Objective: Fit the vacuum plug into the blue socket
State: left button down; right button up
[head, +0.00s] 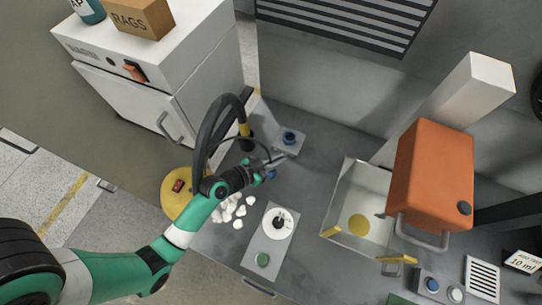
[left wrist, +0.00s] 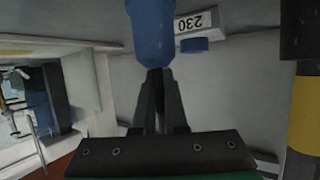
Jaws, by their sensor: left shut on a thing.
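My left gripper (head: 268,166) is shut on the blue vacuum plug (head: 271,175). In the left wrist view the plug (left wrist: 152,32) sticks out beyond the closed fingertips (left wrist: 157,80) to the top edge. The blue socket (head: 290,138) sits on a light grey block near the back wall, just beyond and right of the gripper. In the left wrist view the socket (left wrist: 195,45) shows to the right of the plug, beside a "230" label (left wrist: 196,21). Plug and socket look apart. The plug's tip is cut off in the wrist view. My right gripper is not in view.
A yellow round vacuum (head: 178,190) and a thick black hose (head: 205,130) stand close to my left arm. White crumpled pieces (head: 232,208), a dial panel (head: 279,222), an open tray (head: 343,215) and an orange lid (head: 432,175) lie around. A white cabinet (head: 150,95) stands left.

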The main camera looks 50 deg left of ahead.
pick_arm(q)
jog(key=r+p, duration=0.1)
jog(key=r, duration=0.1)
jog(key=s+r, duration=0.1)
jog(key=r, duration=0.1)
jog(key=s+r+p, duration=0.1)
jog(key=r, duration=0.1)
jog(key=shift+s+a+r+p, duration=0.1)
jog(key=shift+a+r+p, duration=0.15)
jog(key=shift+a+p, duration=0.1)
jog(key=a+r+p+v, duration=0.1)
jog(key=p+v, duration=0.9)
jog(key=v, duration=0.3)
jog(key=shift+w+a+r, duration=0.25)
jog(key=shift+a, duration=0.15)
